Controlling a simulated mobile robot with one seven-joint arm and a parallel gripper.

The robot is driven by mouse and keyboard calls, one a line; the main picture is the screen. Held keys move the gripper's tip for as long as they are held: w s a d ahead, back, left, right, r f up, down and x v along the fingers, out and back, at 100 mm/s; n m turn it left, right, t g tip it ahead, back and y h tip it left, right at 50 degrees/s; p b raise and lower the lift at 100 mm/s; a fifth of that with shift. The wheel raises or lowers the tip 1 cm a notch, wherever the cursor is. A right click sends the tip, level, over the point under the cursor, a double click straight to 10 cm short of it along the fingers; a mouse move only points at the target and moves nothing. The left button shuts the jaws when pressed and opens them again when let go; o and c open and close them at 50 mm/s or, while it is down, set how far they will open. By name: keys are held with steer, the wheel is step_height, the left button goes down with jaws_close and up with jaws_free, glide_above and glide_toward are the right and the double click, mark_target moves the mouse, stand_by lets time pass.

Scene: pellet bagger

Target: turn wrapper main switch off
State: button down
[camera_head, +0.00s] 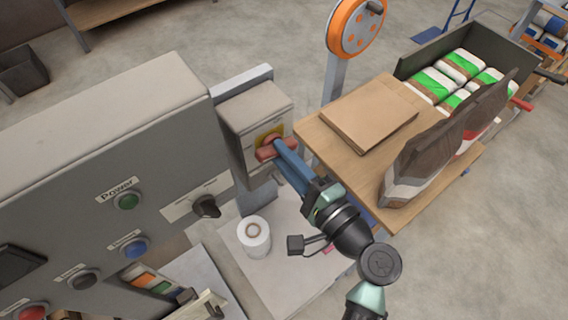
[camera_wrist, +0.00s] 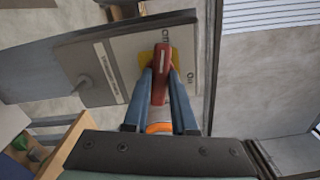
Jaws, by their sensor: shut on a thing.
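The wrapper main switch is a red handle (camera_wrist: 161,72) on a yellow plate (camera_wrist: 175,58), set in the face of a small grey switch box (camera_head: 250,113). In the head view the red handle (camera_head: 264,154) shows in front of the yellow plate (camera_head: 270,134). My gripper (camera_wrist: 160,80) has its blue fingers on either side of the handle and is shut on it. It also shows in the head view (camera_head: 280,150), reaching up from the lower right. Lettering beside the plate is too small to read surely. The fingers hide part of the handle.
A large grey control panel (camera_head: 75,150) with a black knob (camera_head: 206,207) and several buttons stands at the left. A white roll (camera_head: 254,237) stands below the switch box. A wooden table (camera_head: 335,150) with brown sheets (camera_head: 368,112) lies close to the right of my gripper.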

steer(key=shift+f+n+b, duration=0.15)
steer(key=shift+n+b, duration=1.05)
steer(key=shift+n, duration=0.1)
steer(key=c, duration=0.7)
jaws_free()
steer(key=b+v, duration=0.2)
steer(key=v, duration=1.1)
steer(key=shift+b, duration=0.4)
